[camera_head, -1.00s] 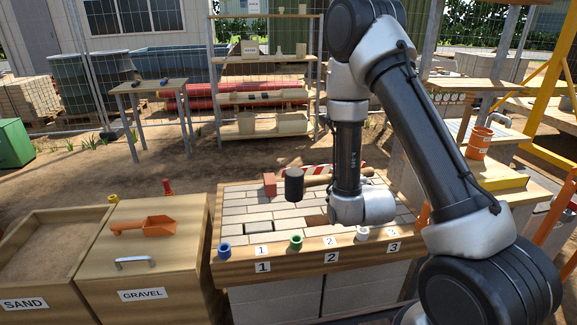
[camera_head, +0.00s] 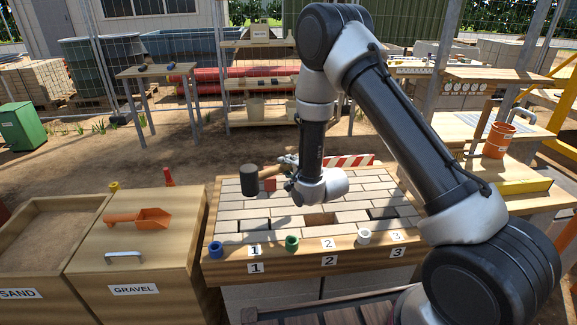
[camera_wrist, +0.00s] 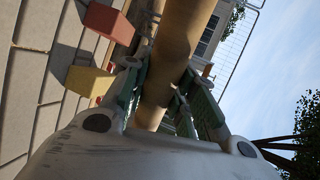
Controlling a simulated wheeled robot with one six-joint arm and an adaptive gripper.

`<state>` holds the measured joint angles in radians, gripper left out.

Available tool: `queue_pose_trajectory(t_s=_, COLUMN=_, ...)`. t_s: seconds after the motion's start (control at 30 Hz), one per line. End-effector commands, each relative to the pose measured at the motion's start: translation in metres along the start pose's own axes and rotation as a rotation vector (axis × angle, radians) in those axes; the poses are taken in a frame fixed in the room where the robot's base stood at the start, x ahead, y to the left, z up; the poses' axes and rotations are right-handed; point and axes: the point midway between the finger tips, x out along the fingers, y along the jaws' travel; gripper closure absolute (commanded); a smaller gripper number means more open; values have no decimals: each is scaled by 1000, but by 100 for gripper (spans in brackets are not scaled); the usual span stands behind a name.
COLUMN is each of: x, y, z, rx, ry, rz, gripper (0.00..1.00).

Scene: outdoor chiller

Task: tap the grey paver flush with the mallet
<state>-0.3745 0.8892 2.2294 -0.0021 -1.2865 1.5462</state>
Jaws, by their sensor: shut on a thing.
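My gripper (camera_head: 287,168) is above the back left of the paver bed (camera_head: 290,205). It is shut around the wooden handle of the mallet. The black mallet head (camera_head: 249,180) is at the left, over the bed's rear left part; I cannot tell its exact height. In the wrist view the handle (camera_wrist: 172,62) passes between the fingers (camera_wrist: 163,100). The bed has pale pavers, a brown recess (camera_head: 319,220) behind label 2, and dark spots near labels 1 and 3. I cannot single out the grey paver.
A red block (camera_head: 270,184) sits at the bed's rear; the wrist view also shows a yellow block (camera_wrist: 88,82). The gravel bin (camera_head: 135,255) stands left. A striped barrier (camera_head: 350,161) is behind.

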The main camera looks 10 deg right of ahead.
Motion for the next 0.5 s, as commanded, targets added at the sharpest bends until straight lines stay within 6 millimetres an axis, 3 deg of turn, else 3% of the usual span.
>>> queue_pose_trajectory(t_s=0.27, x=0, y=0, z=-1, rx=2, ry=1, rz=-3, gripper=100)
queue_pose_trajectory(t_s=0.5, x=6, y=24, z=0, rx=2, ry=1, rz=0, gripper=100)
